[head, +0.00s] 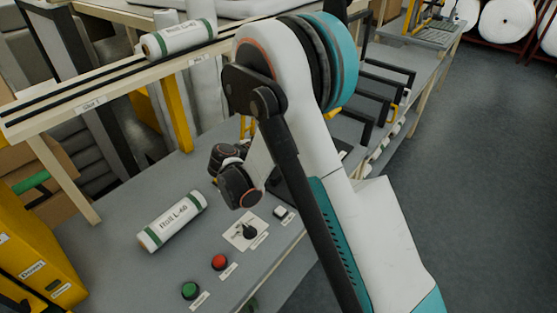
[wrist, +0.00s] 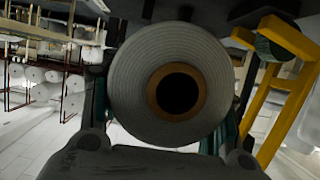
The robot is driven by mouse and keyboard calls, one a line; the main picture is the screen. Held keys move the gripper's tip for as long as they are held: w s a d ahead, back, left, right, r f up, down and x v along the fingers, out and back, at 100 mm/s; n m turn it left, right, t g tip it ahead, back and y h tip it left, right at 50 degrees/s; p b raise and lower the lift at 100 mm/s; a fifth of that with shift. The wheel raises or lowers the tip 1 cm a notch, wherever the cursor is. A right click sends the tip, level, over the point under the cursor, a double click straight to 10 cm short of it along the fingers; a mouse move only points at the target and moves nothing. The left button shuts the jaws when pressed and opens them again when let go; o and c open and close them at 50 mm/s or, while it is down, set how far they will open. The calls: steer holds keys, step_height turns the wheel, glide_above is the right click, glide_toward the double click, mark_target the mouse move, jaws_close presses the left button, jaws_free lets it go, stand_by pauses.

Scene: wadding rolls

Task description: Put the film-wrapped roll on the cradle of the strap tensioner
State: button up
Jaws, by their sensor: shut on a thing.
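A pale grey roll (wrist: 180,45) with a brown core fills the middle of the wrist view, seen end-on. My gripper (wrist: 168,112) is shut on this roll, with dark finger parts at its left and right sides. I cannot tell from its end whether it is wrapped in film. In the head view my arm hides the gripper and the held roll. A yellow frame (wrist: 292,85) stands close at the right of the wrist view. I cannot make out the tensioner's cradle for certain in either view.
A white roll with green bands (head: 172,221) lies on the grey bench (head: 110,215). A similar roll (head: 179,39) lies on the raised wooden rack (head: 90,103). Red (head: 219,262) and green (head: 190,290) buttons sit at the bench front.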

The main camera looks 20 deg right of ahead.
steer(key=shift+f+b, duration=0.75)
steer(key=shift+f, duration=1.6)
steer(key=shift+r, duration=0.1)
steer(key=o, duration=1.1)
steer(key=shift+o, duration=0.2)
steer(key=shift+s+a+r, duration=0.1)
steer(key=shift+a, duration=0.05)
steer(key=p+v, duration=0.3)
steer(key=v, duration=0.8)
steer(key=shift+s+a, duration=0.15)
steer(key=shift+a, duration=0.1)
steer(key=shift+r, duration=0.15)
